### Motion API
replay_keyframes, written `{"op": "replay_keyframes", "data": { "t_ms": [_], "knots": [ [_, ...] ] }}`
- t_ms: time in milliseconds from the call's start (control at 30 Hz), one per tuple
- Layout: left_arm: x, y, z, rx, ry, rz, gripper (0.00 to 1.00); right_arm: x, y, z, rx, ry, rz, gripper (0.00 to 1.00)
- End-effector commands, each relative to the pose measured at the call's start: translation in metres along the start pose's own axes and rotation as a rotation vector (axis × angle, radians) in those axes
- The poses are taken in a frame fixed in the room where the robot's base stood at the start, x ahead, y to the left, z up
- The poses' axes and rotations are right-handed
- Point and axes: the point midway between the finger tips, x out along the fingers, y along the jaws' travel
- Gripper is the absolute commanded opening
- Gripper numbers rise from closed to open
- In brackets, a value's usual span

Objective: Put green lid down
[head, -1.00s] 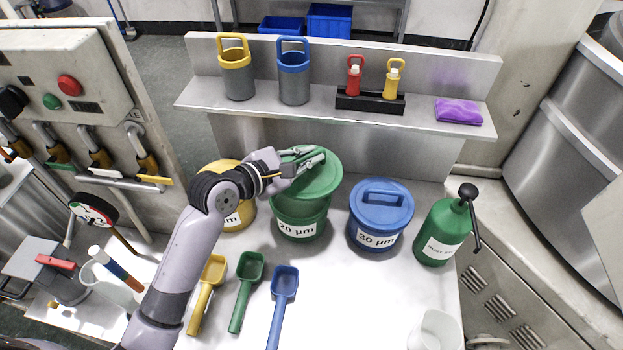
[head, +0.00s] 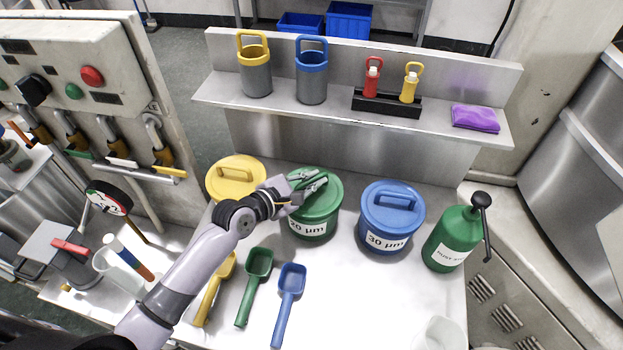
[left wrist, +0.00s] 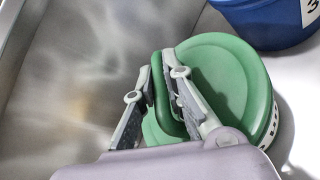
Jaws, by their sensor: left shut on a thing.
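The green lid (head: 325,201) sits on the green tub (head: 312,229) labelled 20 µm, in the middle of the bench. It looks level on the rim in the head view. My left gripper (head: 318,182) is shut on the lid's handle. In the left wrist view my left gripper (left wrist: 166,92) has its fingers on both sides of the green handle, and the lid (left wrist: 225,75) spreads out to the right. The far side of the tub rim is hidden. My right gripper is not in view.
A yellow lidded tub (head: 235,172) stands left and a blue one (head: 390,215) right. A green pump bottle (head: 452,240) is farther right. Green (head: 253,285), blue (head: 287,303) and yellow scoops lie in front. A shelf (head: 330,112) runs behind.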

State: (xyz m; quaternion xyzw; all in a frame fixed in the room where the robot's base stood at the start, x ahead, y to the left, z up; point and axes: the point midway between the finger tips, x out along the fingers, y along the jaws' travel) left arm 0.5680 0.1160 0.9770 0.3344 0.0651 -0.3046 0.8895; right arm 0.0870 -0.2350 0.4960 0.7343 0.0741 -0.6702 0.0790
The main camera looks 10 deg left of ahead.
Motion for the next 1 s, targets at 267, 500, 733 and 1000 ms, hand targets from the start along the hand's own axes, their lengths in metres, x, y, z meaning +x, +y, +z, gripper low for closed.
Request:
{"op": "replay_keyframes", "data": {
  "t_ms": [267,500,733,1000],
  "knots": [
    [0.001,-0.001,-0.001,-0.001,-0.001,0.000,0.15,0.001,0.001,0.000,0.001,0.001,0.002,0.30],
    [0.001,-0.001,-0.001,-0.001,0.000,0.000,0.31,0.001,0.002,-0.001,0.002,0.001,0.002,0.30],
    [0.001,-0.002,-0.002,-0.001,0.001,-0.002,0.31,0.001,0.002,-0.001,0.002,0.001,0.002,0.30],
    [-0.014,-0.001,-0.002,-0.001,0.002,-0.001,0.31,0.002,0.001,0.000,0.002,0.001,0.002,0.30]
  ]
}}
